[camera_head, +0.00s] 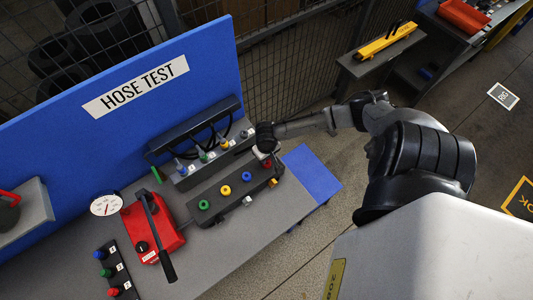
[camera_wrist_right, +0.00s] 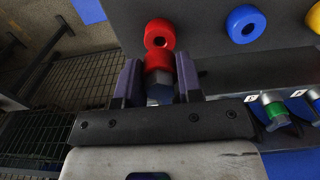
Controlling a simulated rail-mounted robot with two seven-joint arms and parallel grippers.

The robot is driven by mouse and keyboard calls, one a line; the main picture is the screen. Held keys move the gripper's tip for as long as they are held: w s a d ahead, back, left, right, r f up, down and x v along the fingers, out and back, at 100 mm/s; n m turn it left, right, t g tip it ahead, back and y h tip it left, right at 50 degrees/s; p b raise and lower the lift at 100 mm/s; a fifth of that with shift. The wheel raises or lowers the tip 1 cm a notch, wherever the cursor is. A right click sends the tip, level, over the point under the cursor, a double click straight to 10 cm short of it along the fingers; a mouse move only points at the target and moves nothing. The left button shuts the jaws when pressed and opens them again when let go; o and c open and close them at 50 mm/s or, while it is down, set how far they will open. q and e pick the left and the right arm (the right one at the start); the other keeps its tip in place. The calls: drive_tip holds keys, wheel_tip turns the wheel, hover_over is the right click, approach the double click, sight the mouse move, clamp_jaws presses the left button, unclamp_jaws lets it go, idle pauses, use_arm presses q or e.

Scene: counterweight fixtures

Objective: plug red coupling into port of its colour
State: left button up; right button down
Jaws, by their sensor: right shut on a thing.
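My right gripper (camera_wrist_right: 159,82) is shut on the red coupling (camera_wrist_right: 158,61), whose grey hex body (camera_wrist_right: 160,93) shows between the fingers. The red port (camera_wrist_right: 160,33), a ring with a dark hole, is just beyond the coupling in the right wrist view. The coupling's front overlaps the port's lower rim there; I cannot tell whether they touch. In the head view the right gripper (camera_head: 272,157) is at the right end of the port block (camera_head: 233,210), by something red (camera_head: 267,163). My left gripper is not in view.
The block's blue (camera_head: 247,176), yellow (camera_head: 226,190) and green (camera_head: 204,204) ports line up beside the red one. Behind is a rack (camera_head: 185,180) with other couplings and dark hoses. A red hand pump (camera_head: 152,227) with a black lever stands left. A blue panel (camera_head: 120,85) backs the bench.

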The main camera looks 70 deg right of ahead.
drive_tip(key=shift+f, duration=0.2)
idle(0.5)
drive_tip(key=shift+f, duration=0.7)
drive_tip(key=shift+f+b, duration=0.2)
drive_tip(key=shift+b, duration=0.1)
drive_tip(key=shift+f, duration=0.45)
idle(0.5)
drive_tip(key=shift+d+f, duration=0.1)
drive_tip(key=shift+f, duration=0.15)
